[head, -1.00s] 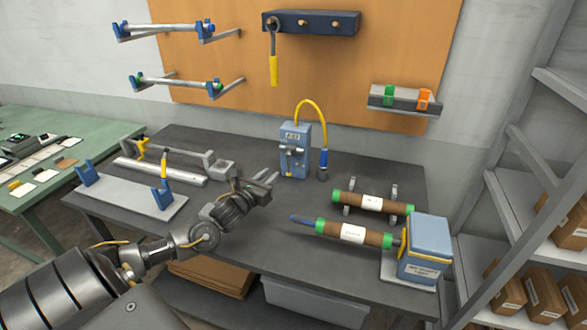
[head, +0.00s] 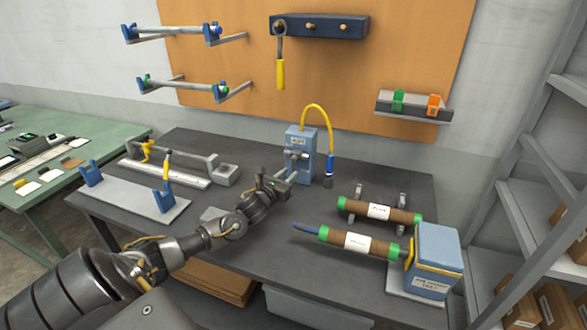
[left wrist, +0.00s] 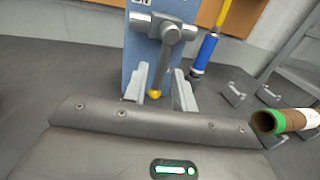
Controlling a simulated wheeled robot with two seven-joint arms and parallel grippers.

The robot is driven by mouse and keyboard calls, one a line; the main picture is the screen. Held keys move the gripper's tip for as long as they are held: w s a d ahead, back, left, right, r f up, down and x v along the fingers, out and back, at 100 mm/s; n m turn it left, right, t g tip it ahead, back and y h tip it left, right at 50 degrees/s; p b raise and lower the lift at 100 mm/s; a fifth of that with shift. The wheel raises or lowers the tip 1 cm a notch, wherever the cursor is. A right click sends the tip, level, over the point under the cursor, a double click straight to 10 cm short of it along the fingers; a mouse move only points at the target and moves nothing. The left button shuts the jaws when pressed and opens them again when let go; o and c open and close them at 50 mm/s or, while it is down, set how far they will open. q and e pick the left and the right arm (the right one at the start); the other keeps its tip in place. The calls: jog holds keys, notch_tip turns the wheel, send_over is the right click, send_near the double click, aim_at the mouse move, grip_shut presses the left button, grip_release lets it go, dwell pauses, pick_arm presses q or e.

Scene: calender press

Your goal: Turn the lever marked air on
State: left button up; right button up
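The blue air box (head: 303,142) stands upright at the back middle of the dark bench, with a label on its upper front and a yellow hose on top. In the left wrist view its metal lever (left wrist: 166,38) has a grey hub and a rod hanging down to a yellow ball tip (left wrist: 155,94). My left gripper (head: 287,179) is just in front of the box. In the left wrist view the fingers (left wrist: 160,92) are apart, with the yellow tip showing between them; I cannot tell whether they touch it. My right gripper is not in view.
A blue hose fitting (head: 328,168) stands right of the box. Two brown rolls with green ends (head: 380,212) lie to the right, beside a blue block (head: 435,258). A metal frame with blue supports (head: 125,190) is at the left. Shelves stand at the far right.

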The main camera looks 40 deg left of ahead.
aim_at(293, 170)
pick_arm(q)
jog(key=shift+w+a, duration=0.2)
jog(key=shift+w, duration=1.55)
grip_shut()
